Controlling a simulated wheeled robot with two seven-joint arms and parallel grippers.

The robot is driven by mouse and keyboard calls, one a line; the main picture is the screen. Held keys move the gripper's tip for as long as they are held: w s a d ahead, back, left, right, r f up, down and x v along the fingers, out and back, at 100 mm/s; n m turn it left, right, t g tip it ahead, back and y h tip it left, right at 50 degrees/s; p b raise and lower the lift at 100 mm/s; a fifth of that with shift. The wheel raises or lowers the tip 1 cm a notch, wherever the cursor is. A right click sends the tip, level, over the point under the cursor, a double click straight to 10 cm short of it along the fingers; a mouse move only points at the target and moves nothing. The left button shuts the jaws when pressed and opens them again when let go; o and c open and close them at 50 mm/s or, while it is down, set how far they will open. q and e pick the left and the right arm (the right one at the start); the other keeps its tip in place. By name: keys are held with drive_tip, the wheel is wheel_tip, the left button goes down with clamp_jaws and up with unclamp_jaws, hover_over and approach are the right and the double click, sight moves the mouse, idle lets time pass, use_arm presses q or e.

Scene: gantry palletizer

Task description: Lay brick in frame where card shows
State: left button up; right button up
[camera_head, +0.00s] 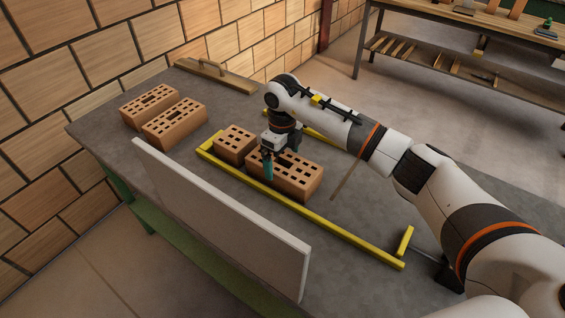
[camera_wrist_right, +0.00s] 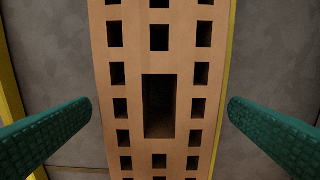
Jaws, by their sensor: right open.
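A long perforated orange brick (camera_head: 297,179) lies inside the yellow frame (camera_head: 330,223). A shorter brick (camera_head: 233,141) lies at the frame's left end, beside it. My right gripper (camera_head: 268,166) is over the long brick's left part. In the right wrist view its two green fingers (camera_wrist_right: 160,112) are apart, one on each side of the brick (camera_wrist_right: 160,60), with gaps between. It is open and holds nothing. A grey panel (camera_head: 220,215) stands at the table's near edge; its visible face is blank, and no card marking shows. My left gripper is not in view.
Two more bricks (camera_head: 150,103) (camera_head: 174,124) lie on the grey table (camera_head: 340,265) at the left. A wooden board with a handle (camera_head: 215,75) lies at the back. The frame's right part is bare, apart from a thin strip (camera_head: 352,177). A workbench (camera_head: 455,52) stands beyond.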

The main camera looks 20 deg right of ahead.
sight(282, 162)
wheel_tip(282, 162, up, 10)
drive_tip(key=shift+f, duration=0.25)
